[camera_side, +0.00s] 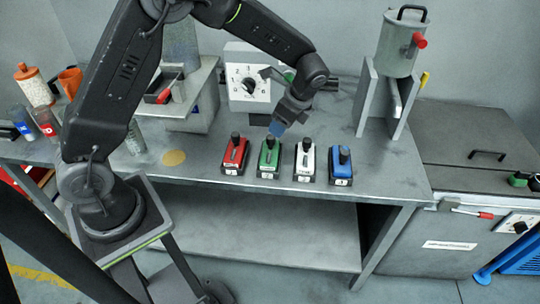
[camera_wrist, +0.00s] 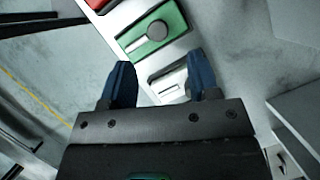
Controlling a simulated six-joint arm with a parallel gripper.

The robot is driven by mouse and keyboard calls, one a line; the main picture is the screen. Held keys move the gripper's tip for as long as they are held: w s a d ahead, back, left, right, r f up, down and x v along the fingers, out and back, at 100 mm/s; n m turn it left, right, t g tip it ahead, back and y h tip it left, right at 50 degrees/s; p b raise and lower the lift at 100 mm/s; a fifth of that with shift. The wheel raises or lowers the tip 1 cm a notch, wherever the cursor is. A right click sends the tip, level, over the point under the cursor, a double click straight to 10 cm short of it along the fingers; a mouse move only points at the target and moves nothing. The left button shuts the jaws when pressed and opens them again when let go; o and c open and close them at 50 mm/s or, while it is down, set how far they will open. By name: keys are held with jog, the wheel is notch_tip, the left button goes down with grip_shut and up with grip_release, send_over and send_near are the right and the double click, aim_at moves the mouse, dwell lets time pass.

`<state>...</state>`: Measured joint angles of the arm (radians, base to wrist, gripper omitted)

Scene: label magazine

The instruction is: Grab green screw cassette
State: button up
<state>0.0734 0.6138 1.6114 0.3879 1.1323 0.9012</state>
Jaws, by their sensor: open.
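The green screw cassette (camera_side: 269,158) stands on the grey metal table, second from the left in a row of cassettes, with a black knob on top. In the wrist view the green cassette (camera_wrist: 152,32) lies ahead of the fingers, at the upper middle. My gripper (camera_side: 277,128) is above and just behind the green cassette in the side view, apart from it. In the wrist view my gripper (camera_wrist: 161,82) shows two blue fingers spread apart with nothing between them touching.
A red cassette (camera_side: 235,156) stands left of the green one; a white cassette (camera_side: 304,160) and a blue cassette (camera_side: 341,166) stand to its right. A dial box (camera_side: 248,82) is behind. A grey stand with a canister (camera_side: 398,50) is at the back right.

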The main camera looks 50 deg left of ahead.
aim_at(272, 137)
jog(key=shift+x, duration=3.95)
jog(key=shift+s+a, duration=0.1)
grip_shut()
jog(key=shift+r, duration=0.1)
